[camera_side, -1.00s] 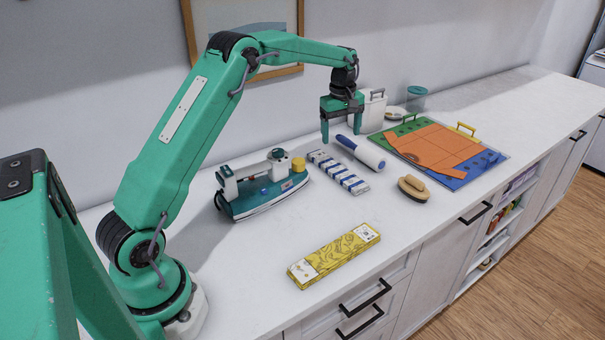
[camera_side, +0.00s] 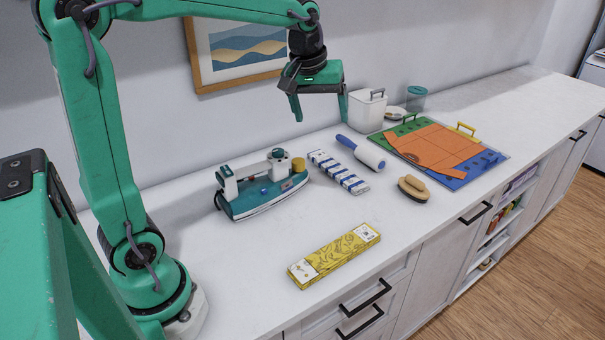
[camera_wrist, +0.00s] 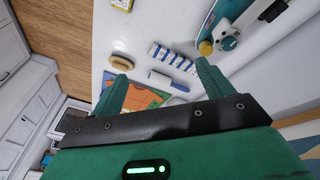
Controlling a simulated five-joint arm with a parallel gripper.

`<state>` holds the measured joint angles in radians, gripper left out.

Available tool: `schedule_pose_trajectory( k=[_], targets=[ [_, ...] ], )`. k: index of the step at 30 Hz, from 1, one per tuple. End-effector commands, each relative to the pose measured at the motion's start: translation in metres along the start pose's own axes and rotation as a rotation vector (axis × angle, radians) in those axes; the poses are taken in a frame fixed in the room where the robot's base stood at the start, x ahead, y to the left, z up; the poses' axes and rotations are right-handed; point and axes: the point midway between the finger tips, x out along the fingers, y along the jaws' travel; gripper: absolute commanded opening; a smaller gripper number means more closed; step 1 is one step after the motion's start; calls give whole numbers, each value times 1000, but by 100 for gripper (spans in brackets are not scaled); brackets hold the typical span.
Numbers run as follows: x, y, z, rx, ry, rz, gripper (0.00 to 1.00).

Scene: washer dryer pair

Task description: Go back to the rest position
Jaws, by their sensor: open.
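My gripper (camera_side: 320,108) is open and empty, raised well above the back of the counter in the side view. Its two green fingers point down, left of the white lidded bin and above the blue-handled lint roller. In the wrist view my gripper (camera_wrist: 165,78) has its fingers spread, with nothing between them touching. My arm's upper link stands nearly upright at the left, and its forearm crosses the top of the side view.
On the white counter (camera_side: 420,230) are a teal iron (camera_side: 262,190), striped block (camera_side: 338,172), lint roller (camera_side: 362,152), brush (camera_side: 413,189), yellow box (camera_side: 335,255), white bin (camera_side: 368,110), teal cup (camera_side: 416,98) and folding board with orange cloth (camera_side: 435,145). A framed picture (camera_side: 243,50) hangs behind.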

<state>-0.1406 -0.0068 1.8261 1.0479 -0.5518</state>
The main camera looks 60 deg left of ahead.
Motion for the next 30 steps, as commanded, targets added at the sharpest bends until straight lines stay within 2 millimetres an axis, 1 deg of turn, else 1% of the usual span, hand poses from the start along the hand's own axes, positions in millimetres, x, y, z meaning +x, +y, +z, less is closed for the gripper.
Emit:
schedule_pose_trajectory(
  k=[1, 6, 13, 18, 24, 27, 30],
  targets=[
    [-7, -3, 11, 33, 10, 9, 79],
    [-22, -13, 44, 152, 40, 33, 79],
    [-33, -30, 88, 312, 85, 62, 79],
    [-36, -44, 121, 430, 120, 81, 79],
    [-32, -61, 156, 562, 161, 99, 79],
    [-28, -68, 169, 615, 178, 105, 79],
    [-25, -73, 178, 652, 190, 110, 79]
  ],
)
